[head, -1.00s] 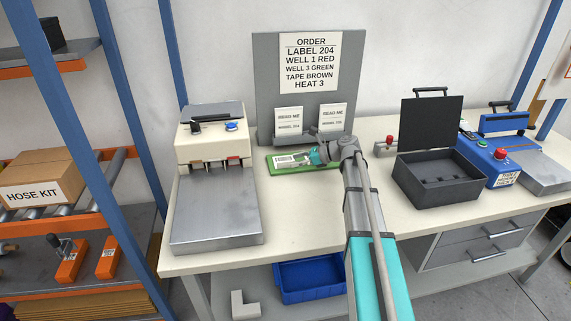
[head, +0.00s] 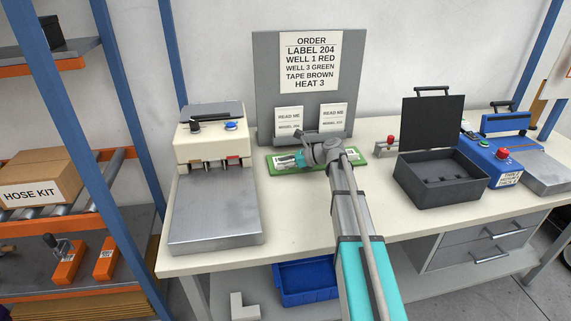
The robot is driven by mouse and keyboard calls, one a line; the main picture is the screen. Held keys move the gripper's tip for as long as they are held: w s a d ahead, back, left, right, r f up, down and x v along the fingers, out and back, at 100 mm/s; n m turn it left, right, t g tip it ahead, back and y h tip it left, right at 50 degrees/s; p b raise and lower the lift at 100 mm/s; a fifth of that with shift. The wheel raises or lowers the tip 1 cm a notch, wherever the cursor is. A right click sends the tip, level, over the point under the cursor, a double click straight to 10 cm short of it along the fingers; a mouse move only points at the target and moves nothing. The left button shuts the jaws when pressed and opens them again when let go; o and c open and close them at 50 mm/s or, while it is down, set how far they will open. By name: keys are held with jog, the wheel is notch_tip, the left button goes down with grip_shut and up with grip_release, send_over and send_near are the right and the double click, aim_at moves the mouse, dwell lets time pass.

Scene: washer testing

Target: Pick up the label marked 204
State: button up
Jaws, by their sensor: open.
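A green mat (head: 314,169) lies on the bench below the order board. White labels with dark print lie on it: one label (head: 284,162) shows at its left end and another label (head: 350,155) at its right end. Their numbers are too small to read. My gripper (head: 297,158) is open, pointing left low over the left part of the mat, close to the left label. I cannot tell whether it touches that label. My wrist and arm hide the middle of the mat.
The order board (head: 309,62) behind reads LABEL 204, with two READ ME cards (head: 289,121) below. A cream machine with a steel plate (head: 215,208) stands left. An open dark case (head: 437,180) and a blue machine (head: 490,160) stand right. The bench front is clear.

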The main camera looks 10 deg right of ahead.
grip_shut()
dwell(0.3)
jog(key=shift+r, duration=0.15)
dwell(0.3)
notch_tip(320, 180, up, 3)
jog(key=p, duration=0.3)
jog(key=s+r+p, duration=0.9)
jog(key=s+p, duration=0.1)
jog(key=s, duration=0.4)
jog(key=shift+a+r, duration=0.35)
